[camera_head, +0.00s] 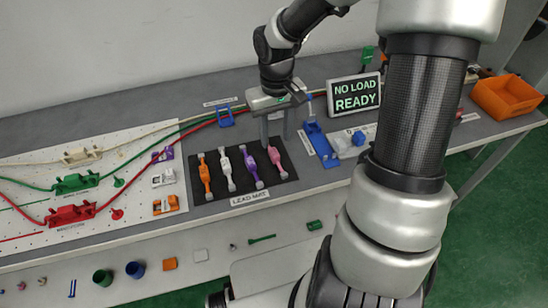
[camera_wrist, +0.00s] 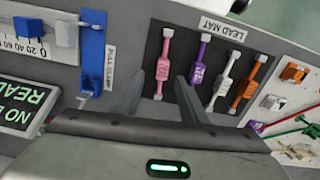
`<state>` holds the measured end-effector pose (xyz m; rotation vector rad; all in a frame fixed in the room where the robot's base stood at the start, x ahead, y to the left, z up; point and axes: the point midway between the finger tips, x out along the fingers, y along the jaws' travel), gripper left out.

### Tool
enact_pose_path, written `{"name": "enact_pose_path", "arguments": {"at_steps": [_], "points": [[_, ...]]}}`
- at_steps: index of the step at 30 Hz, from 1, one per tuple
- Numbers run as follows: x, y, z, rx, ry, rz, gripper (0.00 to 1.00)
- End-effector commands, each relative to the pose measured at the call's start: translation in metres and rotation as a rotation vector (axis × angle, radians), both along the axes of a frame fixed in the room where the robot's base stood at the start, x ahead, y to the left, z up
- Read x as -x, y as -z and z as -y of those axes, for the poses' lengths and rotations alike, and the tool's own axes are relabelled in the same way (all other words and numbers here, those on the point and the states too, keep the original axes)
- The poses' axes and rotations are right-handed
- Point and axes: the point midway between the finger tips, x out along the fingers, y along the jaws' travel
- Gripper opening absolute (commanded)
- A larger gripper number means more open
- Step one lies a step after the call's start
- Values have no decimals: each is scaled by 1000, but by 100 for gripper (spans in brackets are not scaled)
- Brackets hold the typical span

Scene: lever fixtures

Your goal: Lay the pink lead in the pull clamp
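The pink lead (camera_head: 277,161) lies at the right end of the black lead mat (camera_head: 222,201), with pale end blocks. It also shows in the wrist view (camera_wrist: 164,60). My gripper (camera_head: 275,128) is open and empty, pointing down over the far right part of the mat. In the wrist view my gripper's fingers (camera_wrist: 160,77) stand apart, one on each side of the pink lead in the picture. I cannot tell the exact height. The blue pull clamp (camera_head: 320,144) is right of the mat, with its label beside it in the wrist view (camera_wrist: 93,52).
Purple (camera_head: 252,168), white (camera_head: 226,170) and orange (camera_head: 205,178) leads lie left of the pink one. A sign reading "NO LOAD READY" (camera_head: 354,95) stands behind the clamp. A pegboard (camera_head: 125,165) with red and green fixtures is at left; an orange bin (camera_head: 508,98) is far right.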

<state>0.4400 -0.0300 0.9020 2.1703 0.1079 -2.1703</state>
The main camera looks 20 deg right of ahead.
Motion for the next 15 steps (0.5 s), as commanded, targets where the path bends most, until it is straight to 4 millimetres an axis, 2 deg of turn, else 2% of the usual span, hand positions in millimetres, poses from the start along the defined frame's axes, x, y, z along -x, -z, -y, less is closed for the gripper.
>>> {"name": "enact_pose_path", "arguments": {"at_steps": [5,12,15], "points": [[-1,14,-2,-2,-1,-2,39],[-4,49,-6,-2,-1,-2,39],[-4,55,-6,0,-2,-1,39]]}}
